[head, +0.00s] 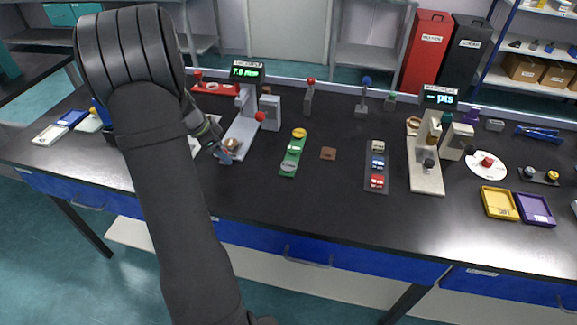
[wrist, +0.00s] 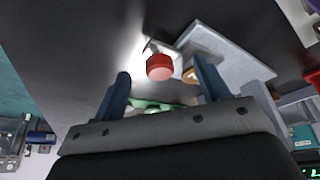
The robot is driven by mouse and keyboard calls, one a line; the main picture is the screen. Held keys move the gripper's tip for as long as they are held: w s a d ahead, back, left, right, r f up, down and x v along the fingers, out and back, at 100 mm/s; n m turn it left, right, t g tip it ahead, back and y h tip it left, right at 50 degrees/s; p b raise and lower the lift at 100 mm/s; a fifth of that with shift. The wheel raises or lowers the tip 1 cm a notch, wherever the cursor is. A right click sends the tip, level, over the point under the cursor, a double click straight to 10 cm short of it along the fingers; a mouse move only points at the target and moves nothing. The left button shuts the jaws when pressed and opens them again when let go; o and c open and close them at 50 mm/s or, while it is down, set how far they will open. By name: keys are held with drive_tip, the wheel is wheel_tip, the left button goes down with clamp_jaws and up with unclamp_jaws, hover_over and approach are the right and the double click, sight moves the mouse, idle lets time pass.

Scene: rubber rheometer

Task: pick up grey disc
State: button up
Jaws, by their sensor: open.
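A green holder (head: 284,174) lies on the black bench at the centre-left in the head view. It carries a yellow disc (head: 299,133) at its far end and a greyish disc (head: 289,165) towards its near end; I cannot be sure this is the grey disc. My gripper (head: 225,156) hangs left of the holder, by the near end of the instrument with the green display. In the wrist view my gripper (wrist: 162,66) is open, with nothing held between the fingers. A green piece (wrist: 140,103) shows behind the fingers, partly hidden.
A red-topped knob (wrist: 160,67) stands beyond the fingertips. The display instrument (head: 243,128) is close to my gripper. The bench front centre is clear.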

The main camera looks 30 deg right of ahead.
drive_tip(key=s+d+r+n+y, duration=0.2)
drive_tip(key=s+d+r+y, duration=0.2)
drive_tip(key=s+d+r, duration=1)
hover_over(289, 165)
drive_tip(key=f, duration=1)
drive_tip(key=shift+w+a+f, duration=0.2)
drive_tip(key=shift+a+f, duration=0.1)
drive_tip(key=shift+f, duration=0.05)
drive_tip(key=shift+s+d+f, duration=0.1)
drive_tip(key=shift+d+f, duration=0.05)
drive_tip(key=shift+f, duration=1.2)
drive_tip(key=shift+s+d+f, duration=0.1)
drive_tip(key=shift+f, duration=1.2)
drive_tip(key=shift+f, duration=0.25)
drive_tip(key=shift+c, duration=0.2)
drive_tip(key=c, duration=1)
